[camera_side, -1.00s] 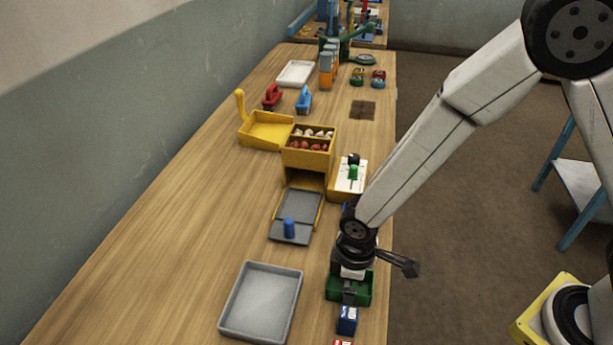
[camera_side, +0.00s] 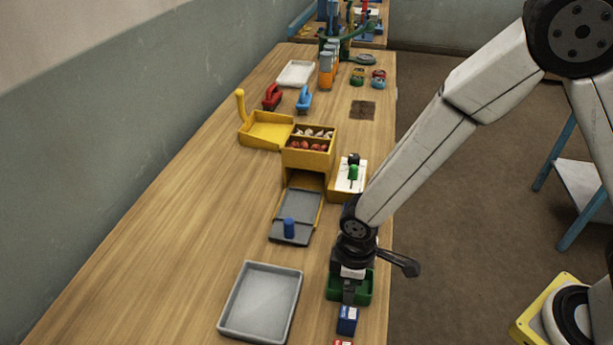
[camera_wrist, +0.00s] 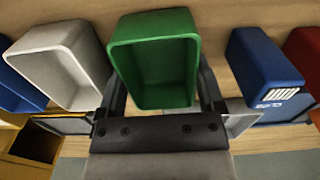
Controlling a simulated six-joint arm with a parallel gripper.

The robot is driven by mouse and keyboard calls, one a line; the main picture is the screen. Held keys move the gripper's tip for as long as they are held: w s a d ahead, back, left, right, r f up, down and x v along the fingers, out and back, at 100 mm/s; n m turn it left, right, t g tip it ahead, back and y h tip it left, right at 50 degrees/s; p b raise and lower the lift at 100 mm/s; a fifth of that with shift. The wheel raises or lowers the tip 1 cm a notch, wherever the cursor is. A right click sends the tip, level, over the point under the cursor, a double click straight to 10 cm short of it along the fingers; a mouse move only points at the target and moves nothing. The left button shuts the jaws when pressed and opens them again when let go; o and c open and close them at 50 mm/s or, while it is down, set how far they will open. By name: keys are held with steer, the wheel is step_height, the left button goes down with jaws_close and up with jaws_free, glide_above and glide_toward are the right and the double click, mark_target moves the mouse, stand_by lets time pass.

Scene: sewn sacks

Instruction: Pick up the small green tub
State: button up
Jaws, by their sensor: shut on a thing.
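The small green tub (camera_wrist: 154,58) is an open rectangular tub in the middle of the wrist view. My gripper (camera_wrist: 160,88) is shut on it, with one dark finger against each side. In the side view the green tub (camera_side: 364,287) is at the table's right edge under my gripper (camera_side: 349,291), which hides part of it. The tub looks upright and empty. I cannot tell whether its base touches the table.
Beside the green tub in the wrist view are a grey tub (camera_wrist: 62,66), a blue tub (camera_wrist: 14,85), a blue box (camera_wrist: 262,66) with a white label and a red thing (camera_wrist: 304,54). A grey tray (camera_side: 262,299) lies left of my gripper. A yellow bin (camera_side: 308,158) stands further back.

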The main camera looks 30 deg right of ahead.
step_height(320, 180, up, 10)
stand_by(0.7)
steer(key=shift+f, duration=0.1)
steer(key=shift+w, duration=0.1)
stand_by(0.5)
steer(key=w+d+r+m, duration=0.2)
steer(key=w+m, duration=0.3)
steer(key=m, duration=0.4)
steer(key=w+d+r+m, duration=0.3)
steer(key=w+d+m, duration=0.1)
steer(key=m, duration=0.5)
steer(key=shift+w+d, duration=0.25)
steer(key=shift+w, duration=0.3)
steer(key=shift+f, duration=0.1)
